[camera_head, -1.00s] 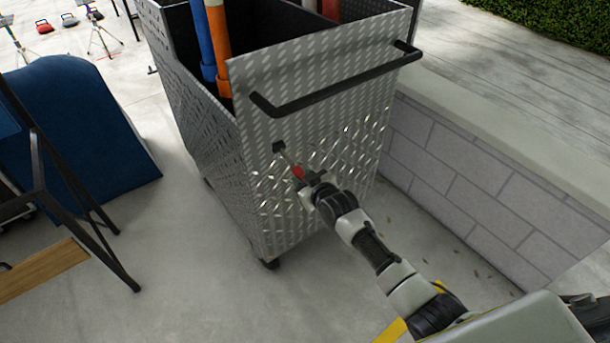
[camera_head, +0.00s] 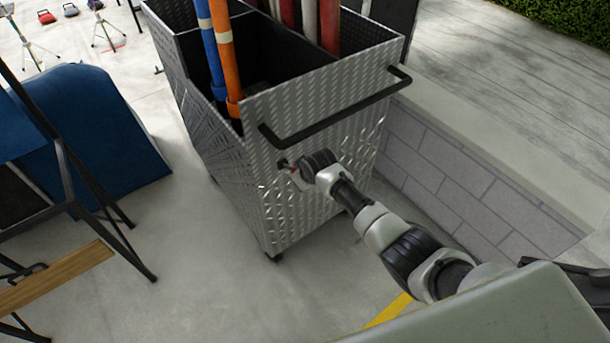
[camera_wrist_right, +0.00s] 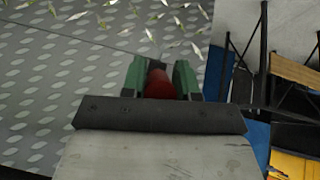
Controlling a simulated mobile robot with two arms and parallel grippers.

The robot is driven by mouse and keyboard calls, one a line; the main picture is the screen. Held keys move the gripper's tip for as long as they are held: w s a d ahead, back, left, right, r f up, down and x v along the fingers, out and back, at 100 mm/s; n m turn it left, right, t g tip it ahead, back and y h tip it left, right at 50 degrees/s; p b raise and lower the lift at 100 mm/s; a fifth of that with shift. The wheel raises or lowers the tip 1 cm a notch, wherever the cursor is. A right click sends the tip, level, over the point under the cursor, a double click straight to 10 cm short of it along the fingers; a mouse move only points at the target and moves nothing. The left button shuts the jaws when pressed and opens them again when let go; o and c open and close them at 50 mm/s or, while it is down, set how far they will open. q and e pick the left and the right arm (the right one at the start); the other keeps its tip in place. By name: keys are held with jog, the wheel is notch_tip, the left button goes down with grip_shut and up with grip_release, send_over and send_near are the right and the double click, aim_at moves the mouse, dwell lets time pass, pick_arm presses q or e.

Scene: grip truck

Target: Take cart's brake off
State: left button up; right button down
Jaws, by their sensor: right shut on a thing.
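The cart (camera_head: 340,140) is a tall grey diamond-plate box with a black push handle (camera_head: 335,108) across its near side. Below the handle, a small dark mount (camera_head: 283,162) carries the brake lever. The lever's red grip shows in the right wrist view (camera_wrist_right: 160,84) between the green-padded fingers of my right gripper (camera_wrist_right: 160,78). That gripper is shut on the red grip, close to the cart's face. In the head view my right gripper (camera_head: 299,174) hides most of the lever. My left gripper is not in view.
Blue and orange poles (camera_head: 226,55) and several other tubes stand in the cart. A low block wall (camera_head: 440,165) runs along its right. A blue ramp-like object (camera_head: 95,130) and black-legged frames with a wooden board (camera_head: 55,275) are at left. Open concrete floor lies in front.

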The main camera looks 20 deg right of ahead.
jog(key=shift+w+r+g, duration=0.2)
jog(key=shift+r+g, duration=0.1)
jog(key=shift+r, duration=0.05)
jog(key=c, duration=0.8)
grip_release()
jog(key=shift+c, duration=0.2)
jog(key=a+v, duration=0.1)
jog(key=v, duration=0.9)
jog(key=shift+s+d+r+p, duration=0.2)
jog(key=shift+d+r+p, duration=0.15)
jog(key=shift+d+p, duration=0.1)
